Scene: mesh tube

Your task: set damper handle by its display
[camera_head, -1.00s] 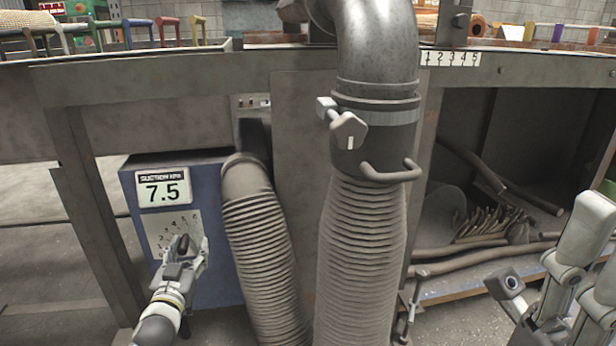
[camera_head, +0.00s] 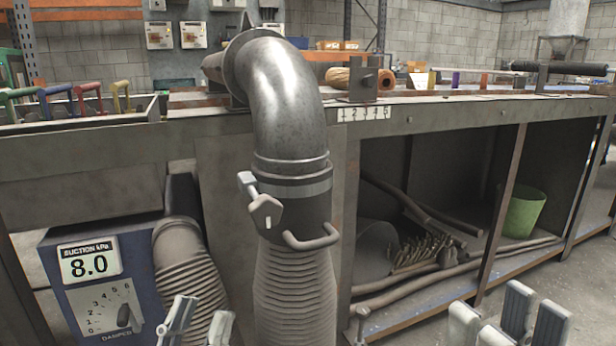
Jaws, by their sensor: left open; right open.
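The blue suction unit (camera_head: 150,278) stands low at the left. Its display (camera_head: 89,262) reads 8.0. Below it is a pale numbered scale plate (camera_head: 98,303) with the dark damper handle (camera_head: 123,315) at its lower right. My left gripper (camera_head: 199,322) is open at the bottom edge, to the right of the handle and apart from it in the picture. My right gripper (camera_head: 508,320) is open at the bottom right, far from the unit, with nothing visible in it. The lower parts of both grippers are cut off by the frame.
A ribbed hose (camera_head: 190,262) rises beside the unit. A metal elbow duct (camera_head: 280,95) with a clamp knob (camera_head: 266,211) and bar handle (camera_head: 313,240) stands in the middle. The bench shelf holds bent rods and a green bin (camera_head: 524,212).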

